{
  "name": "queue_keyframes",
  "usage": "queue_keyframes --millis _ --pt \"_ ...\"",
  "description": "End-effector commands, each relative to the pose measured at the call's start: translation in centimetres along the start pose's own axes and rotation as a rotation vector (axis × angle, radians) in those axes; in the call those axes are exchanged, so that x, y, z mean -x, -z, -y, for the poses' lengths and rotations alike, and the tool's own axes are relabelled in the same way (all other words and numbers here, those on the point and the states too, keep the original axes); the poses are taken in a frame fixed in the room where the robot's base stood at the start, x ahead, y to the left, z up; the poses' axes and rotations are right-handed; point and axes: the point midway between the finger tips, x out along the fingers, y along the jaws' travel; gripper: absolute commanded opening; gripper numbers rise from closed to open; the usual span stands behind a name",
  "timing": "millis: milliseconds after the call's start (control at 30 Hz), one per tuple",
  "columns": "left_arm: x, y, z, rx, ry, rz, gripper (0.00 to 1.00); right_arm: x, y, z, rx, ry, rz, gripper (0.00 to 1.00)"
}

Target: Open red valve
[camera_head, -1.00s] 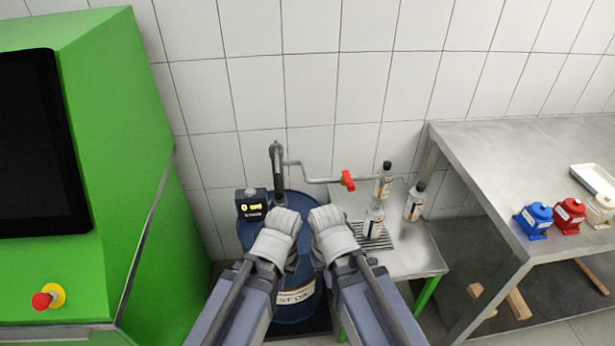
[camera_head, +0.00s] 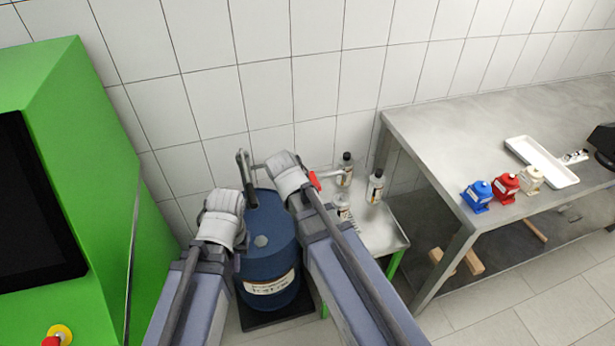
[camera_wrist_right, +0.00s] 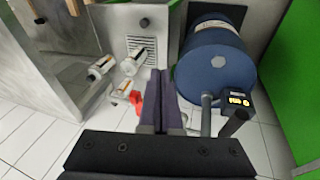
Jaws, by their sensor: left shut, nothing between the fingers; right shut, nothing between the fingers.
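The red valve handle (camera_head: 315,181) sits on a thin metal pipe above the small steel side table. My right gripper (camera_head: 286,168) is just left of it in the head view and hides part of the pipe. In the right wrist view the red handle (camera_wrist_right: 137,102) shows close beside the shut, empty fingers (camera_wrist_right: 160,75), to their left. I cannot tell whether they touch. My left gripper (camera_head: 226,203) is shut and empty, left of the blue barrel, away from the valve.
The blue barrel (camera_head: 268,240) with a pump pipe (camera_head: 245,175) stands between my arms. Bottles (camera_head: 375,187) stand on the small table (camera_head: 385,238) right of the valve. A steel workbench (camera_head: 440,150) holds blue, red and white containers. A green cabinet (camera_head: 80,120) is at left.

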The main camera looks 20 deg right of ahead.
Motion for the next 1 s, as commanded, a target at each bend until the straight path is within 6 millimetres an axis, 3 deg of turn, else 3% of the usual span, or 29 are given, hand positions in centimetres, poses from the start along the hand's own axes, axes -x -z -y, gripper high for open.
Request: queue_keyframes --millis 33,200,333,533,667,1000 --pt "0.3 0.0 0.0 0.0 0.0 0.0 0.0 0.6 2.1 0.8 -0.005 -0.044 -0.04 0.0" --pt "0.1 0.0 0.0 0.0 0.0 0.0 0.0 1.9 5.8 2.8 -0.029 -0.156 -0.166 0.0" --pt "0.1 0.0 0.0 0.0 0.0 0.0 0.0 2.8 7.2 3.7 -0.039 -0.196 -0.223 0.0" --pt "-0.1 0.0 0.0 0.0 0.0 0.0 0.0 2.8 7.4 3.8 -0.043 -0.205 -0.237 0.0" --pt "-1.1 0.1 -0.1 0.0 0.0 0.0 0.0 1.6 7.6 3.6 -0.044 -0.205 -0.235 0.0" --pt "-5.9 0.3 -0.6 0.002 0.0 0.0 0.0 -4.1 8.8 2.6 -0.044 -0.205 -0.235 0.0"
